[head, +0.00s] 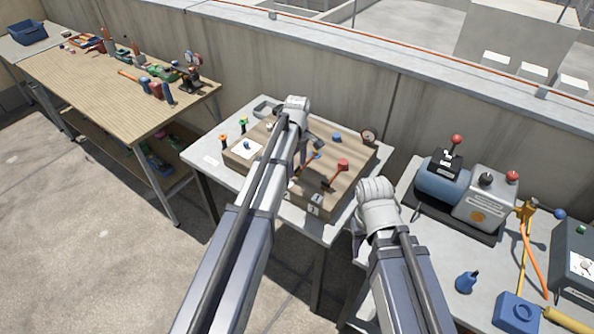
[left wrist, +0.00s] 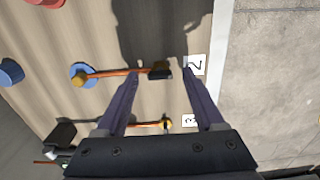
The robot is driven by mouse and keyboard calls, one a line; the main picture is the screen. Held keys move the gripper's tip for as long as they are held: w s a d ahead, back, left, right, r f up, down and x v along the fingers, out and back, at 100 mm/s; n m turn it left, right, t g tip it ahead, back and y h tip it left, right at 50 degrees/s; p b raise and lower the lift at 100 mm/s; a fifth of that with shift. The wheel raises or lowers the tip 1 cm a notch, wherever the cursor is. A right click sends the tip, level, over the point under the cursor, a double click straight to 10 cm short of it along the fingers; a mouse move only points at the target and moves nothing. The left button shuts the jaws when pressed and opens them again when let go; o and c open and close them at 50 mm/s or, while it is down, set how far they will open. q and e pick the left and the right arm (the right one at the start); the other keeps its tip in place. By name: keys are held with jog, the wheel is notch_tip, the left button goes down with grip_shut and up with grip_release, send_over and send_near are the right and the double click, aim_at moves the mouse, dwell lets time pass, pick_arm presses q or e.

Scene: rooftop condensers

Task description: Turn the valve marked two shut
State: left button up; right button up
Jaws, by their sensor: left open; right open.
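The valve marked two has an orange lever (left wrist: 120,72) on a blue hub (left wrist: 84,75). Its black end lies beside the "2" label (left wrist: 195,65) in the left wrist view. My left gripper (left wrist: 161,74) is open above it, with the black end between the fingertips in the picture; I cannot tell the height gap. In the head view an orange lever (head: 308,159) shows beside my left gripper (head: 300,163), whose fingers are partly hidden by my arm. My right gripper (head: 358,242) hangs near the gap between the tables, mostly hidden by its wrist.
The "3" label (left wrist: 190,120) and its lever lie close below in the left wrist view. A red-handled valve (head: 340,168) stands on the wooden board (head: 345,200). A pump unit (head: 460,195) sits on the right table. A tool bench (head: 90,85) stands at left.

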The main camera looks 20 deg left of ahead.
pick_arm(q)
grip_shut()
dwell(0.7)
